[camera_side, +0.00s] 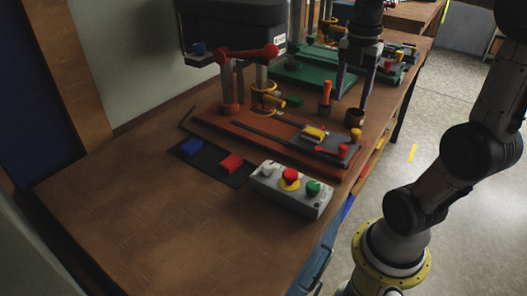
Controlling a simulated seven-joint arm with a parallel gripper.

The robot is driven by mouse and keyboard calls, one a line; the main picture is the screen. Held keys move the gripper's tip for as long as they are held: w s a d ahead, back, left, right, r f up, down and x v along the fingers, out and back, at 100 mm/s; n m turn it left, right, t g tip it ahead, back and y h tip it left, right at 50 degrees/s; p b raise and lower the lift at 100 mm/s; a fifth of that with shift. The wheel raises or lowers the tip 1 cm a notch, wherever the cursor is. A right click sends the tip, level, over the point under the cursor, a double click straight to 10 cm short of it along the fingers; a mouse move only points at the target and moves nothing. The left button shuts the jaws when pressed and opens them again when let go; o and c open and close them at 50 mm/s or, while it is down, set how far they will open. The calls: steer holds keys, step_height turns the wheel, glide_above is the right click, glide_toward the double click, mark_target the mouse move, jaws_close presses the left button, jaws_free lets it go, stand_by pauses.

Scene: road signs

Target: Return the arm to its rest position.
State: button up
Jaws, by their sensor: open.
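My gripper (354,90) points down in the upper right of the side view, above the right part of the workbench. Its two dark fingers are apart, with nothing visible between them. A small dark cup (354,117) shows just below the fingers; I cannot tell whether they touch it. My arm comes in from the right side of the view.
The wooden workbench (130,215) is bare at the front left. A grey button box (275,196) and a dark mat (215,164) with a blue block (190,147) and a red block (231,163) lie mid-bench. A red-brown fixture board (215,122) and a green board (300,77) stand behind.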

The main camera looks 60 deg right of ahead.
steer(key=s+a+f+m+t, duration=0.2)
steer(key=a+m, duration=0.5)
steer(key=m, duration=0.1)
steer(key=s+a+f+m+t, duration=0.2)
steer(key=a+m+t, duration=0.1)
steer(key=a+m, duration=0.4)
steer(key=m, duration=0.2)
steer(key=shift+a+m, duration=0.3)
steer(key=shift+a, duration=0.1)
